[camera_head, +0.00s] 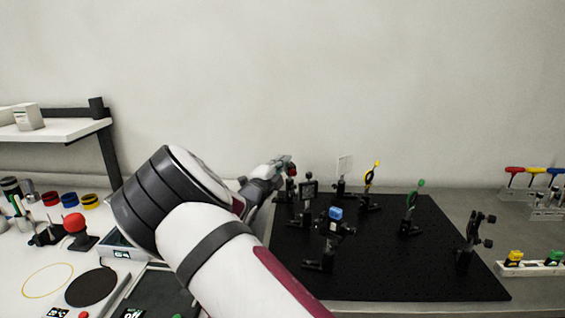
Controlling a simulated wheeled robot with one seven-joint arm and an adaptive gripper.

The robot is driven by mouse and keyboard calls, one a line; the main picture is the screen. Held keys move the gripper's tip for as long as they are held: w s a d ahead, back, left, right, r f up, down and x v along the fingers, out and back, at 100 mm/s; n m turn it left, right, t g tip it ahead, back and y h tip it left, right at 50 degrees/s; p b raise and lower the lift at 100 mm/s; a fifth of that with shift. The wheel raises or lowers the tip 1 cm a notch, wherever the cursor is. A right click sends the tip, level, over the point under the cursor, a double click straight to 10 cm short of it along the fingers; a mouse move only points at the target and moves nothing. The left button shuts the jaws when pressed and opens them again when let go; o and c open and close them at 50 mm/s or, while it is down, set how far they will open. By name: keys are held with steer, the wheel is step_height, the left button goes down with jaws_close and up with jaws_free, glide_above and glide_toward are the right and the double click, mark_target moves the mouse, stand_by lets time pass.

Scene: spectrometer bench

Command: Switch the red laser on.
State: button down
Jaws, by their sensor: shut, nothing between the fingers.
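My arm reaches from the bottom centre toward the back left of the black optical breadboard (400,270). My gripper (286,163) is small in the picture and shut, with nothing seen in it. A small red part (292,171) shows right at the fingertips, on or beside a dark post mount. I cannot tell whether it touches the fingers or whether it belongs to the red laser. The laser body and its switch cannot be made out; my arm hides part of that area.
Post mounts stand on the breadboard, including a blue-topped one (336,214), a yellow one (371,173) and a green one (411,207). A red-domed object (75,224) and a black disc (91,287) are at left. A shelf (60,131) stands back left. Coloured hex keys (533,171) are at right.

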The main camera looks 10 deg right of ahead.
steer(key=shift+r, duration=0.2)
steer(key=m+g+y+p, duration=0.1)
steer(key=d+r+m+g+y+p, duration=0.1)
steer(key=m, duration=0.1)
steer(key=shift+d+m+g+p, duration=0.3)
steer(key=shift+g+p, duration=0.1)
steer(key=shift+w+f, duration=0.1)
steer(key=r+p+v, duration=0.2)
steer(key=v, duration=1.2)
steer(key=shift+d+r+p, duration=0.15)
steer(key=shift+d+p, duration=0.15)
steer(key=shift+d, duration=0.1)
